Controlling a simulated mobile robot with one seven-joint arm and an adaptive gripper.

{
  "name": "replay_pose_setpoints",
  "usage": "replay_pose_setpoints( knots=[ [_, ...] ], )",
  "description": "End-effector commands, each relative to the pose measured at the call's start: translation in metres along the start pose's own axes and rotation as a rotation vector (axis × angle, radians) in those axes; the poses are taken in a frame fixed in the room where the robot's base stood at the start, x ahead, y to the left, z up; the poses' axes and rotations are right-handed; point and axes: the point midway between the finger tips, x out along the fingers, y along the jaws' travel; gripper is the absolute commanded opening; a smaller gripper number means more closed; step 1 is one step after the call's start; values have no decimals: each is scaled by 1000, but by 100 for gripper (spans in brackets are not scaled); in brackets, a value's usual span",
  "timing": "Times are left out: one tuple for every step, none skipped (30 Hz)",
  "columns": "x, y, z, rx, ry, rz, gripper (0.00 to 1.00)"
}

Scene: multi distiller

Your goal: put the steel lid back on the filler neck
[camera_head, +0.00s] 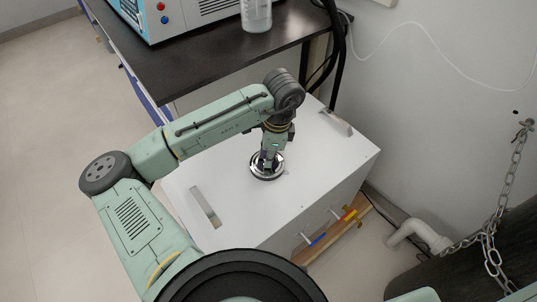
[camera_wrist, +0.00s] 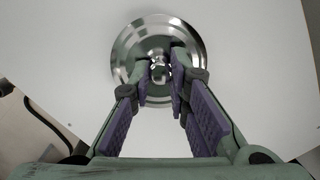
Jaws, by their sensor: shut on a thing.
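The steel lid (camera_wrist: 127,42) is a round, shiny disc with a small knob (camera_wrist: 159,70) at its middle. My gripper (camera_wrist: 160,80) is shut on the knob, with one finger on each side. In the head view the lid (camera_head: 257,172) shows under my gripper (camera_head: 270,153), over the top of the white box (camera_head: 320,175). The filler neck cannot be made out; the lid and gripper hide whatever lies beneath. I cannot tell whether the lid rests on the neck or hangs just above it.
The white box has a metal handle at the left (camera_head: 205,207) and another at the right (camera_head: 337,122). Blue and red-yellow valve levers (camera_head: 345,214) stick out in front. A dark table (camera_head: 190,70) with a plastic bottle (camera_head: 256,14) stands behind. A chained dark cylinder (camera_head: 480,255) is at the right.

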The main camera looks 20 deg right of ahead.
Motion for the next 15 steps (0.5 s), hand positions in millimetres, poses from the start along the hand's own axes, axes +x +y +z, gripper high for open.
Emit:
replay_pose_setpoints(
  knots=[
    [0,0,0,0,0,0,0],
    [0,0,0,0,0,0,0],
    [0,0,0,0,0,0,0],
    [0,0,0,0,0,0,0],
    [0,0,0,0,0,0,0],
    [0,0,0,0,0,0,0],
    [0,0,0,0,0,0,0],
    [0,0,0,0,0,0,0],
    [1,0,0,0,0,0,0],
    [1,0,0,0,0,0,0],
    [2,0,0,0,0,0,0],
    [3,0,0,0,0,0,0],
    [3,0,0,0,0,0,0],
    [4,0,0,0,0,0,0],
    [5,0,0,0,0,0,0]
  ],
)
